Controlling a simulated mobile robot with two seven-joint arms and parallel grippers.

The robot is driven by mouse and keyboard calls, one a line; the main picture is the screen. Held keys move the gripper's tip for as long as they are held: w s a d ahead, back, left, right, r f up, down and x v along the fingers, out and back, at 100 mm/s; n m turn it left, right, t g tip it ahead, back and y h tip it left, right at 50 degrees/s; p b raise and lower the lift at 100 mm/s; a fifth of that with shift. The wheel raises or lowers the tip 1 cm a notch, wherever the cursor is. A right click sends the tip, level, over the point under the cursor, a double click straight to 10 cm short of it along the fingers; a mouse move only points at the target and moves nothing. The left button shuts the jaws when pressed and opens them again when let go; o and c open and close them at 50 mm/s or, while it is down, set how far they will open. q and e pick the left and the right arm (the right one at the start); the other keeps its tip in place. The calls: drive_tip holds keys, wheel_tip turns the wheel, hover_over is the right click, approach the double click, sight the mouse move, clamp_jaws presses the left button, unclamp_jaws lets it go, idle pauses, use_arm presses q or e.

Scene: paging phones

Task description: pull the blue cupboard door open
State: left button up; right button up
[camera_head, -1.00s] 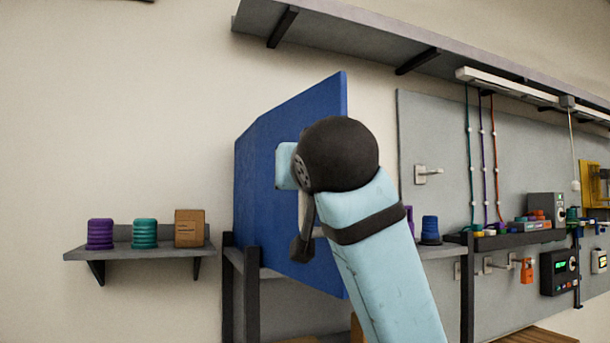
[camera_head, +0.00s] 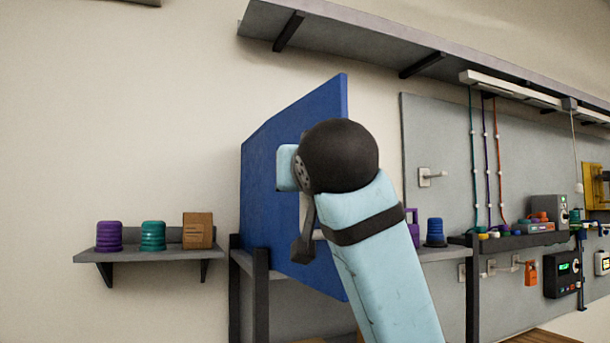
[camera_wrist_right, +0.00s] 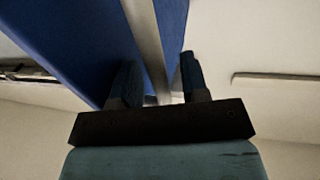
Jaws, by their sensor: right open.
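The blue cupboard door (camera_head: 270,190) stands swung out at an angle from the wall, its near edge on the right. The blue door (camera_wrist_right: 75,40) fills the upper left there. Contact between fingers and bar cannot be told. My left gripper is not in view.
A small wall shelf (camera_head: 150,256) on the left carries a purple jar (camera_head: 109,236), a teal jar (camera_head: 153,235) and a brown box (camera_head: 198,230). A blue jar (camera_head: 435,232) stands right of my arm. A long shelf (camera_head: 350,38) hangs above.

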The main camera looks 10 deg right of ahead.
drive_tip(key=s+d+b, duration=0.1)
drive_tip(key=s+b, duration=0.3)
drive_tip(key=s, duration=0.9)
drive_tip(key=shift+s, duration=0.4)
drive_tip(key=shift+d, duration=0.1)
drive_tip(key=shift+f, duration=0.1)
